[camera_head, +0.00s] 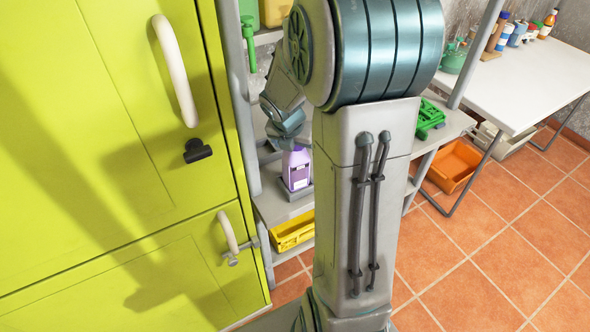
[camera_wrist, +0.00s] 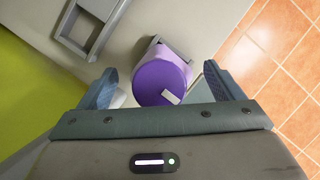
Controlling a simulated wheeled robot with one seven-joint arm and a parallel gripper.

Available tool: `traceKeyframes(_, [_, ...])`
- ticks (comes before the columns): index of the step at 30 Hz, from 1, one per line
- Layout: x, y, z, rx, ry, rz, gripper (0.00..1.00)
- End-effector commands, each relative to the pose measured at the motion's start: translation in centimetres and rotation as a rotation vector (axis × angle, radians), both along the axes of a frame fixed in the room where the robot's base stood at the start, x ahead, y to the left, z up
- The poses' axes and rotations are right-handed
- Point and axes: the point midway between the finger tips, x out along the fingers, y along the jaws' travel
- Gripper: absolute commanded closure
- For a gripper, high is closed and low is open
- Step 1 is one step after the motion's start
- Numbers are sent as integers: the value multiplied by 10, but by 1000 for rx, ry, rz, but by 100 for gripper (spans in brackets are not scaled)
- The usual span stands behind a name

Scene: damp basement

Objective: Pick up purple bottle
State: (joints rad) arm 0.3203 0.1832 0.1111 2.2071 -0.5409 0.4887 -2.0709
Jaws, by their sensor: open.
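In the wrist view I look down on the purple bottle (camera_wrist: 161,82), which lies centrally between the two fingers. My gripper (camera_wrist: 170,85) is open, with one blue-grey finger on each side of the bottle and a visible gap to each. In the head view my gripper (camera_head: 291,146) is just above the bottle and partly hidden by shelf parts and my arm. Whether a finger touches the bottle cannot be told.
A yellow-green cabinet (camera_head: 90,130) stands close on the left. A yellow bin (camera_head: 292,231) sits below the shelf. A green item (camera_head: 430,118) lies on the shelf to the right. An orange bin (camera_head: 453,166) and a white table (camera_head: 515,85) stand farther right.

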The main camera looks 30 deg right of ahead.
Motion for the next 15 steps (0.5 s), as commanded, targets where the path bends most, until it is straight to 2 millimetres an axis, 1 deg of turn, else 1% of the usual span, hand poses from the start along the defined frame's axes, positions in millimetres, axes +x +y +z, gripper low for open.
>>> traceKeyframes(7, [0, -1, -2, 0, 0, 0, 13])
traceKeyframes(8, [0, -1, -2, 0, 0, 0, 18])
traceKeyframes(9, [1, 0, -2, 0, 0, 0, 30])
traceKeyframes(11, [1, 0, -2, 0, 0, 0, 46])
traceKeyframes(12, [0, 0, -2, 0, 0, 0, 57])
traceKeyframes(14, [0, 0, -2, 1, 1, 0, 74])
traceKeyframes(15, [0, 0, -2, 1, 1, 0, 85])
